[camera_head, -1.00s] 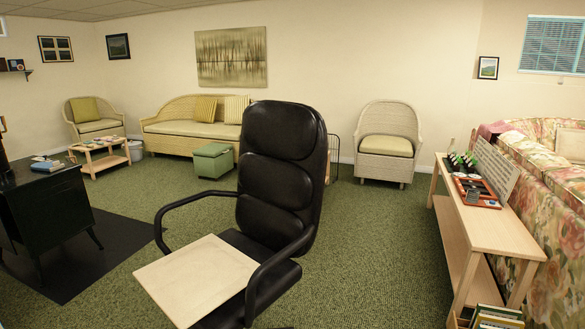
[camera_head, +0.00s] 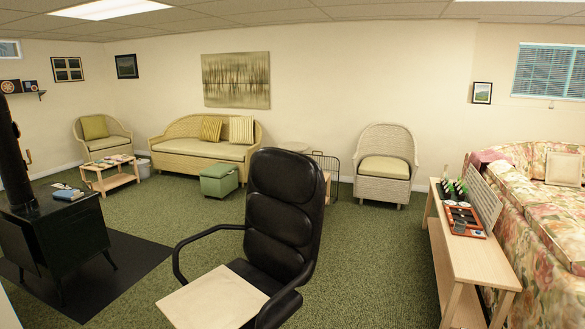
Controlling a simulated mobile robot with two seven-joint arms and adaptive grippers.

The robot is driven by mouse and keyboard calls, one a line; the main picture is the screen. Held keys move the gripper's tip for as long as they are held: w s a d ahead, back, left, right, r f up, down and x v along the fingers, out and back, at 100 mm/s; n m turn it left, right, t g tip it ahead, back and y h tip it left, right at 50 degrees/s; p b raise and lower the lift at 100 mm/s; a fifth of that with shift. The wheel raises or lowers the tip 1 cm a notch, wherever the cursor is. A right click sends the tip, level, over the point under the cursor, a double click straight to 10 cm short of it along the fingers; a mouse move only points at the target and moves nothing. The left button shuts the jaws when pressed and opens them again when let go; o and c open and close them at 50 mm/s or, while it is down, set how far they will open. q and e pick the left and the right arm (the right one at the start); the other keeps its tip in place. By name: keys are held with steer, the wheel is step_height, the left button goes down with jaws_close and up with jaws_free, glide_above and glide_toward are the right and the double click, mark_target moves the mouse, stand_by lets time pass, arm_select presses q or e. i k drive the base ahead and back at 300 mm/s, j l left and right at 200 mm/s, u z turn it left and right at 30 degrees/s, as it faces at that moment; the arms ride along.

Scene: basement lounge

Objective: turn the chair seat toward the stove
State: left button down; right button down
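The black leather office chair (camera_head: 284,215) stands upright in the lower middle of the head view. Its tall padded back is at the right, and its seat and armrests extend toward the lower left. A pale square board (camera_head: 212,300) lies at the front of the seat and covers part of it. The chair's base is below the picture. The black stove (camera_head: 55,240) stands at the left on a dark floor mat (camera_head: 125,262), with a stovepipe rising from it. Neither of my grippers shows.
A wooden console table (camera_head: 475,262) with bottles and a tray stands at the right, beside a floral sofa (camera_head: 535,240). A green ottoman (camera_head: 219,182), wicker sofa (camera_head: 200,150) and wicker chair (camera_head: 384,165) are at the back. Green carpet (camera_head: 375,255) is clear between chair and console.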

mark_target(285, 202)
steer(key=i+j+z, duration=0.2)
steer(key=z, duration=0.2)
steer(key=i+j+z, duration=0.1)
steer(key=j+z, duration=0.3)
steer(key=i+j+z, duration=0.1)
steer(key=j, duration=0.45)
steer(key=i+j, duration=0.15)
steer(key=j, duration=0.4)
steer(key=i+j+z, duration=0.15)
steer(key=j, duration=0.35)
steer(key=j+z, duration=0.1)
steer(key=j, duration=0.45)
steer(key=i, duration=0.05)
